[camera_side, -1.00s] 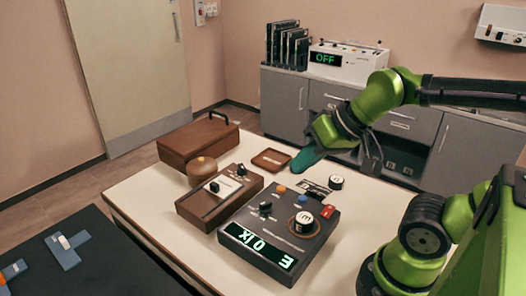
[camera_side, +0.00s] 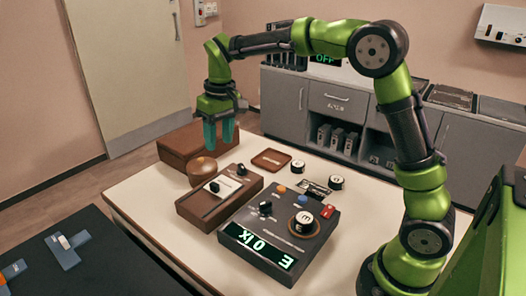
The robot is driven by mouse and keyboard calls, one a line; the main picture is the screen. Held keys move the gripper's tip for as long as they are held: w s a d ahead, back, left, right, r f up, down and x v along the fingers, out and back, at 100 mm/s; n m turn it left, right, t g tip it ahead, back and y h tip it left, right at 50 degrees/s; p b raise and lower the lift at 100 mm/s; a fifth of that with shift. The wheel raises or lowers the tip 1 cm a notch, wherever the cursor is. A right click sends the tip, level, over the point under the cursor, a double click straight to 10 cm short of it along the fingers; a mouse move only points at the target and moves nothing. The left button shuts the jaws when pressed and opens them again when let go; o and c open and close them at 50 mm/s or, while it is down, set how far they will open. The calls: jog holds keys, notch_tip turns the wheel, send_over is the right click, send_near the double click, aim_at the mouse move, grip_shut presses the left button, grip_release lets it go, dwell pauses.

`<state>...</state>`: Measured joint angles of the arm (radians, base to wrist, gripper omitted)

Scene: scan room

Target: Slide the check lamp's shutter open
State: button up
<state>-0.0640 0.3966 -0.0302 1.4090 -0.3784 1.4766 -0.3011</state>
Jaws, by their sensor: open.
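A brown box (camera_side: 205,212) with a slotted top stands on the cream table; I take it to be the check lamp. A small white-and-black slider knob (camera_side: 213,187) sits in its slot, toward the left side. A black knob (camera_side: 241,170) and a pale label are on its far part. A brown dome (camera_side: 201,171) stands just behind it. My gripper (camera_side: 219,144) points down with its teal fingers apart and empty. Which part is the shutter, I cannot tell for certain.
A dark console (camera_side: 327,237) with a lit green display stands right of the box. A closed brown case (camera_side: 183,149), a shallow brown tray (camera_side: 272,159) and two round black-and-white pieces (camera_side: 298,166) are farther back. The front left table corner is bare.

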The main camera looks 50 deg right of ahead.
aim_at(214, 184)
jog(key=shift+n+g, duration=0.6)
jog(key=w+f, duration=0.1)
jog(key=f, duration=0.4)
jog(key=w+f, duration=0.1)
jog(key=f, duration=0.4)
jog(key=w+f, duration=0.2)
jog(key=f, duration=0.3)
jog(key=shift+f, duration=0.15)
jog(key=shift+c, duration=0.3)
grip_shut()
